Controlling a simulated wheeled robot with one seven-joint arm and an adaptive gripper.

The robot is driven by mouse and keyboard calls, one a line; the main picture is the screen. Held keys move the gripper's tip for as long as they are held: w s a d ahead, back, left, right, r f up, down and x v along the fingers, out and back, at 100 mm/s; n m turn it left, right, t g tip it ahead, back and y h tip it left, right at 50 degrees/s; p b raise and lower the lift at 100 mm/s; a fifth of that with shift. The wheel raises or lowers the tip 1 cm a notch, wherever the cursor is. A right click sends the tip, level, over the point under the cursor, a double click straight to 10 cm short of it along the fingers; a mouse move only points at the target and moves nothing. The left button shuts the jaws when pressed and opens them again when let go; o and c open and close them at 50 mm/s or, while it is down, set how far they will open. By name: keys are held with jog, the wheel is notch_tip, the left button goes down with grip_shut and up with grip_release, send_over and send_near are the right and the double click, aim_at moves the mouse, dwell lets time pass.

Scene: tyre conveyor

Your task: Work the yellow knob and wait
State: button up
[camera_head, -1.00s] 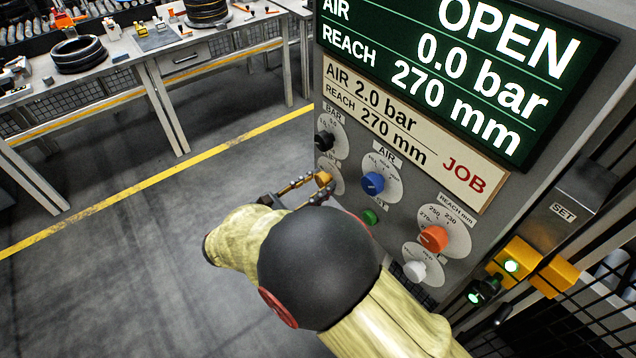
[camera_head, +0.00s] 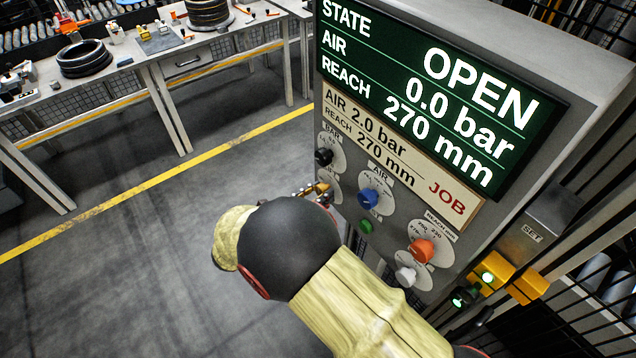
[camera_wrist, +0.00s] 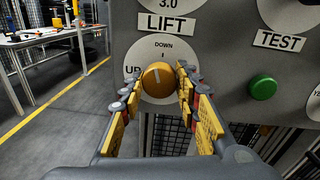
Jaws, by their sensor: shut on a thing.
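The yellow knob (camera_wrist: 158,78) sits on a white round dial under a LIFT label in the wrist view, with UP at the left and DOWN at the top. Its pale mark points roughly upward. My gripper (camera_wrist: 161,88) has one finger on each side of the knob and is shut on it. In the head view, the yellow knob (camera_head: 322,187) is small at the panel's lower left, and my arm hides most of my gripper (camera_head: 310,190). The display (camera_head: 430,95) reads STATE OPEN, AIR 0.0 bar, REACH 270 mm.
The job card (camera_head: 400,150) reads AIR 2.0 bar, REACH 270 mm. Close by are a black knob (camera_head: 323,157), a blue knob (camera_head: 368,198), a green button (camera_wrist: 262,87), an orange knob (camera_head: 421,250) and a white knob (camera_head: 405,275). Open floor lies to the left.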

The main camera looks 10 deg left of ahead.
jog(key=shift+a+n+g+p, duration=0.1)
jog(key=shift+n+g+p, duration=0.15)
jog(key=shift+n+p, duration=3.45)
jog(key=shift+a+n+g+p, duration=0.1)
jog(key=shift+n+g+p, duration=0.15)
jog(key=shift+n+p, duration=3.4)
jog(key=shift+m+p, duration=0.35)
jog(key=shift+p, duration=0.15)
jog(key=o, duration=1)
jog(key=shift+w, duration=0.1)
jog(key=shift+o, duration=0.7)
jog(key=f+v, duration=0.1)
jog(key=v, duration=1.1)
jog(key=shift+r, duration=0.35)
